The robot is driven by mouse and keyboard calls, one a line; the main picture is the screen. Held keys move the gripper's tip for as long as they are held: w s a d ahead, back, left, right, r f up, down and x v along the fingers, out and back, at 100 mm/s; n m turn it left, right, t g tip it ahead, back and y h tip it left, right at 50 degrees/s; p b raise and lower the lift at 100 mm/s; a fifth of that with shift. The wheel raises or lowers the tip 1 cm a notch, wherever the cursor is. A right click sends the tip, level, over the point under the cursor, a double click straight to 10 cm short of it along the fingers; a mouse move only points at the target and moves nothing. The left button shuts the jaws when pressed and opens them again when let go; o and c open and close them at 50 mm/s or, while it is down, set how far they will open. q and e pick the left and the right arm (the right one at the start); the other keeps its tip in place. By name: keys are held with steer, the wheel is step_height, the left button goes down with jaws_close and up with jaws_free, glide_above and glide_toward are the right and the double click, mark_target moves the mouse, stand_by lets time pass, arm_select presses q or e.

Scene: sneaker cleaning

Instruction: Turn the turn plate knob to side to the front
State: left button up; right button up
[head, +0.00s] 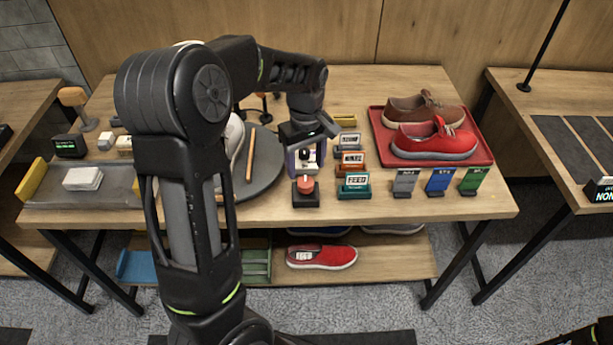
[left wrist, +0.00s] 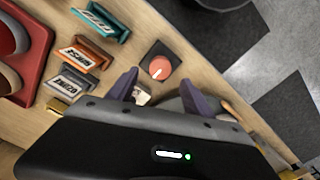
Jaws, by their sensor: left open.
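The red turn plate knob (head: 305,185) sits on a small black base near the front edge of the table. The knob also shows in the left wrist view (left wrist: 160,68), with a white pointer line slanting to the lower left. My left gripper (head: 306,164) is open above and just behind the knob, pointing down. In the left wrist view its two purple fingers (left wrist: 160,88) are spread, with the knob just beyond their tips, and nothing is held. The dark round turn plate (head: 268,170) lies left of the knob, partly hidden by my arm. My right gripper is not in view.
Orange and teal label stands (head: 353,185) stand close right of the knob. A red tray (head: 480,156) with two shoes is farther right. A wooden stick (head: 250,155) and a partly hidden white shoe (head: 236,145) are at the turn plate. A grey tray (head: 50,197) lies left.

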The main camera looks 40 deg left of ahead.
mark_target(306, 181)
arm_select(q)
step_height(306, 181, down, 6)
steer(key=shift+r+p, duration=0.15)
steer(key=shift+p, duration=0.25)
steer(key=shift+c, duration=0.5)
jaws_close()
